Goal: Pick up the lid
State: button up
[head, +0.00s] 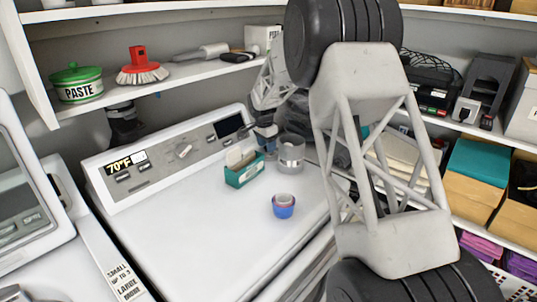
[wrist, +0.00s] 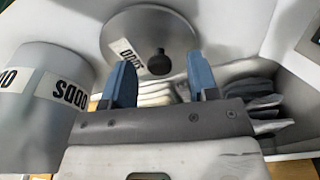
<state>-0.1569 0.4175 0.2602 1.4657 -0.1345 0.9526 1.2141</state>
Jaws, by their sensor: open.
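A round grey lid (wrist: 152,40) with a black knob (wrist: 159,63) and a printed label is in the upper middle of the wrist view. My gripper (wrist: 160,65) is open, with its two blue fingers apart and the knob between them in the picture. Nothing is held. I cannot tell how far the fingertips are from the knob. A grey canister (wrist: 40,85) with a similar label stands to the left in the wrist view. In the head view the canister (head: 291,155) is on the white appliance, beside my gripper (head: 267,141). I cannot make out the lid there.
A green box (head: 245,176) and a blue cup (head: 283,207) stand on the white appliance (head: 190,235) near the canister. A shelf with a green pot (head: 77,84) and a red brush (head: 141,68) is above. My arm blocks part of the right side.

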jog(key=shift+f, duration=0.2)
dwell(0.4)
jog(key=c, duration=1)
